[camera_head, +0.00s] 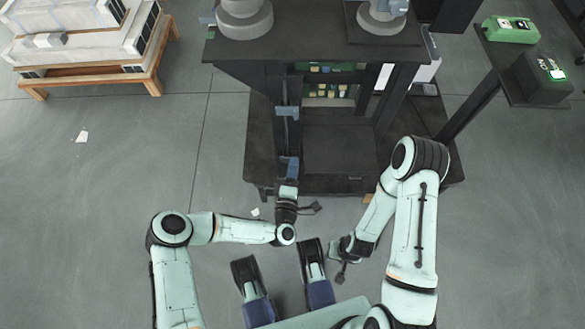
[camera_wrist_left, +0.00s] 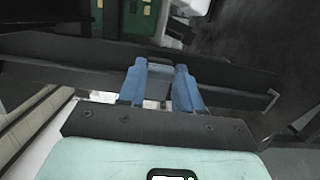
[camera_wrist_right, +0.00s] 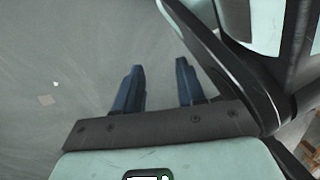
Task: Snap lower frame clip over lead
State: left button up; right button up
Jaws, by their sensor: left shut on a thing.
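My left gripper (camera_head: 289,168) reaches forward to the dark upright frame of the lift column. Its blue fingers (camera_wrist_left: 159,72) are shut on a small bluish-grey piece, apparently the lower frame clip (camera_wrist_left: 160,67), at the long dark frame bar (camera_wrist_left: 80,50). The fingers partly hide this clip. Another blue clip (camera_head: 288,112) sits higher on the frame. I cannot pick out the lead for certain or tell whether it lies in the clip. My right gripper (camera_head: 335,258) hangs over bare floor, away from the column; its blue fingers (camera_wrist_right: 158,88) stand apart and empty.
A dark machine base (camera_head: 340,185) and shelf stand ahead. A dark tabletop (camera_head: 310,45) lies above. A side stand at the right holds a green device (camera_head: 511,30) and a black box (camera_head: 543,76). A wooden pallet (camera_head: 100,80) stands at far left. The grey floor between is mostly clear.

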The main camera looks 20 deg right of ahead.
pick_arm(q)
jog(key=shift+w+d+y, duration=0.1)
jog(key=shift+y, duration=0.2)
pick_arm(e)
jog(key=shift+w+r, duration=0.2)
jog(key=shift+w, duration=0.15)
pick_arm(q)
jog(key=o, duration=1)
jog(key=shift+o, duration=0.2)
jog(key=p+v, duration=0.3)
jog(key=v, duration=1)
jog(key=shift+s, duration=0.25)
pick_arm(e)
jog(key=w+a+r+t, duration=0.1)
jog(key=w+r+t, duration=0.1)
jog(key=w+r, duration=0.3)
jog(key=shift+w+r+t, duration=0.3)
jog(key=shift+w+r, duration=0.05)
jog(key=shift+w, duration=0.55)
pick_arm(q)
jog(key=shift+f, duration=0.1)
